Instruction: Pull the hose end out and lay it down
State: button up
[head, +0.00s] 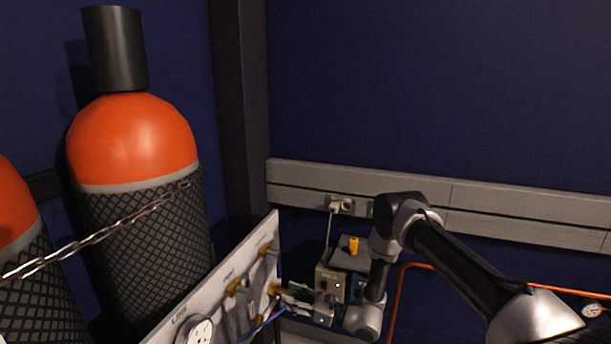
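A pale panel (215,288) with brass fittings and a dial stands at the lower middle. My gripper (286,298) is at the panel's right end, pointing left, with its fingertips close to a brass fitting (274,288). The fingers are small and dark here, and I cannot tell whether they are apart or closed on something. A thin blue hose (262,323) runs below the fingertips, beside the panel. Its end is not clearly visible, and I cannot tell whether it touches the gripper.
Orange-topped cylinders (133,140) in black netting stand at left behind a chain (110,230). An orange line (392,305) and gauge (592,310) are at right. A grey rail (500,205) crosses the blue wall.

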grip_shut()
jog(key=shift+d, duration=0.1)
jog(key=shift+v, duration=2.85)
